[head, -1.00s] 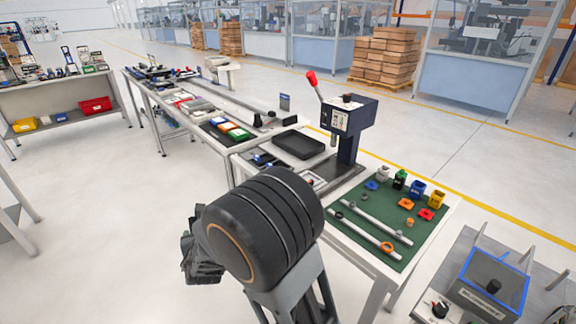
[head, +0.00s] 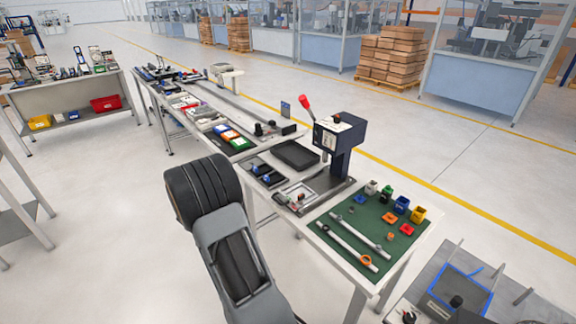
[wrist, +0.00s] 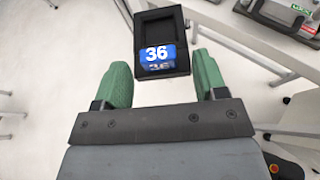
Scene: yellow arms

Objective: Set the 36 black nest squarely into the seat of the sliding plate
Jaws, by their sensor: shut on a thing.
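The black nest (wrist: 162,82) is a dark square block with a blue label reading 36, seen in the wrist view. My gripper (wrist: 160,62) has green fingers on either side of the nest and is shut on it. The nest is in the air, with pale floor behind it. In the head view my own arm hides the gripper and nest. A bright metal frame on a grey base (head: 297,195), in front of the press, may be the sliding plate. Its seat is too small to make out.
The dark blue press (head: 340,135) with a red-knobbed lever stands on the bench. A black tray (head: 296,155) lies beside it. A green mat (head: 345,240) with rails and coloured parts is at the right. Open floor lies left of the benches.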

